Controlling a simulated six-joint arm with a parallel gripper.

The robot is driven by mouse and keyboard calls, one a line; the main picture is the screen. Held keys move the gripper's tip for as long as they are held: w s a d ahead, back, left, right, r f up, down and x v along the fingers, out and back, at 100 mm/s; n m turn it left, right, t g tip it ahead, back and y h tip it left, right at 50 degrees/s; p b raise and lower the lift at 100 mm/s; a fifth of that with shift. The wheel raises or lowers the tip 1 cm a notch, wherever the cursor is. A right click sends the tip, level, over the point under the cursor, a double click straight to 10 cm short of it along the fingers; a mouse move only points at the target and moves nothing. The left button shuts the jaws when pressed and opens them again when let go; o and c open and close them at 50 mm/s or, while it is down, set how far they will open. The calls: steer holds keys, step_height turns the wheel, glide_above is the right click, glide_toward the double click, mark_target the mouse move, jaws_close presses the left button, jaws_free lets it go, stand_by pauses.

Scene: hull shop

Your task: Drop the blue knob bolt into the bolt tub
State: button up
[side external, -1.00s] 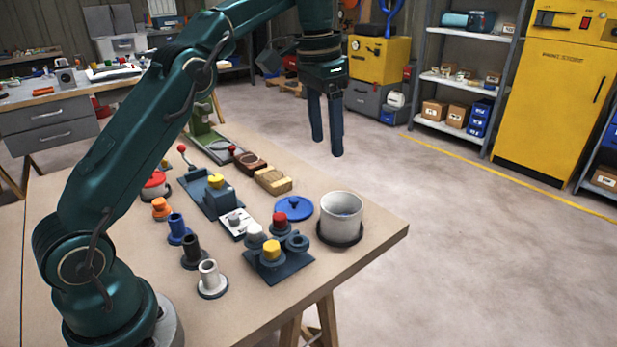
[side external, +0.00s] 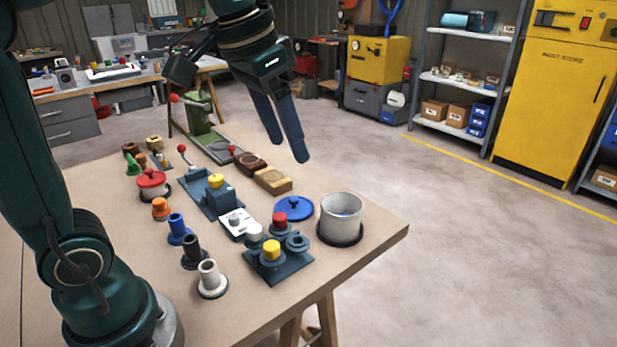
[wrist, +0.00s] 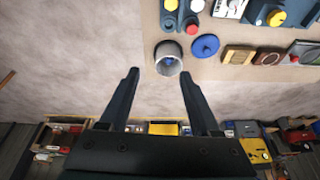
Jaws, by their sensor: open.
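The bolt tub (side external: 341,222) is a pale grey open cylinder on a dark base, near the right corner of the bench. Something blue (side external: 345,213) shows inside it, low against the wall; it looks like the blue knob bolt, mostly hidden by the rim. In the wrist view the tub (wrist: 162,51) shows its mouth with the blue piece (wrist: 169,62) inside. My gripper (side external: 289,153) is open and empty, in the air above and beyond the tub, tilted. In the wrist view its spread fingertips (wrist: 159,74) flank the tub from a distance.
A blue lid with a knob (side external: 294,208) lies beside the tub. A dark holder (side external: 280,268) carries white, red and yellow knob bolts; one socket (side external: 298,243) is empty. Coloured posts, fixtures and wooden blocks (side external: 273,181) fill the bench's left and back.

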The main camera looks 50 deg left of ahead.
steer(key=s+d+f+t, duration=0.1)
steer(key=s+f, duration=0.7)
steer(key=s, duration=0.2)
steer(key=shift+s+d+f+n+t, duration=0.2)
steer(key=shift+s+n+t, duration=0.15)
steer(key=shift+n+t, duration=0.05)
